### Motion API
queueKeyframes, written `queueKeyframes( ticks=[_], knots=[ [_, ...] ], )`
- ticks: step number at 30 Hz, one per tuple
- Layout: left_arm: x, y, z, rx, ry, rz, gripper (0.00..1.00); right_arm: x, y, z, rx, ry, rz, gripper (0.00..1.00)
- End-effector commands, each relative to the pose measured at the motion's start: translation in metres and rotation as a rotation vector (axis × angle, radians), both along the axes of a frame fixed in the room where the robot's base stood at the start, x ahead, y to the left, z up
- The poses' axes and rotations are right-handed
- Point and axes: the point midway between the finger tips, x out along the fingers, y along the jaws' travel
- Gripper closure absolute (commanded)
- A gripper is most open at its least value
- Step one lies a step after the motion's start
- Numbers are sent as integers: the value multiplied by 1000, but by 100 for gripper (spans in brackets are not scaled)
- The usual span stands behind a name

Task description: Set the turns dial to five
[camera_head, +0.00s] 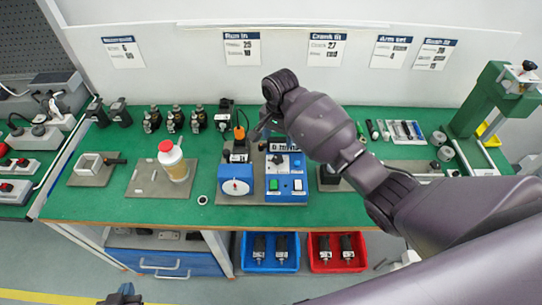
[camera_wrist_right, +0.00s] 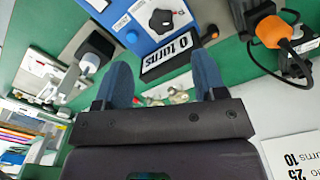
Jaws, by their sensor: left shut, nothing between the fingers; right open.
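The turns dial is a black knob (camera_wrist_right: 162,20) on a white scale on the sloped blue box (camera_wrist_right: 122,18). A black plate (camera_wrist_right: 168,58) beside it reads "0 turns". In the head view the box (camera_head: 287,192) stands mid-bench with a green and a white button; the knob (camera_head: 277,159) is small there. My right gripper (camera_wrist_right: 163,72) is open and empty, its blue fingers near the plate and apart from the knob. In the head view it (camera_head: 264,124) is over the back of the box, partly hidden. My left gripper (camera_head: 122,296) is shut and empty at the bottom edge, away from the bench.
A blue unit with a white round dial (camera_head: 236,187) stands left of the box. An orange-and-black plug (camera_head: 239,133) with a cable is behind it. A red-capped bottle (camera_head: 173,160) stands further left. A green press (camera_head: 488,100) is at right. Green bench top is free at front left.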

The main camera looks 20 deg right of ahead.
Motion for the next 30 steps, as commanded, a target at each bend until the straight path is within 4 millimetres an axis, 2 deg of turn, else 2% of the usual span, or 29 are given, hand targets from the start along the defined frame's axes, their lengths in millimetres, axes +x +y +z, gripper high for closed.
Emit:
queueKeyframes(
  ticks=[5, 18, 24, 30],
  knots=[
    [0, 0, 1, 0, -1, 0, 100, 0, 0, -13, 1, -1, -10, 36],
    [0, 0, 2, 0, -3, 0, 100, 0, 0, -84, 0, -1, -8, 36],
    [0, 0, 3, 1, -2, -1, 100, 1, 0, -102, 1, -4, -7, 36],
    [0, 0, 3, 1, -2, -1, 100, 1, 0, -108, 1, -5, -7, 36]
  ],
)
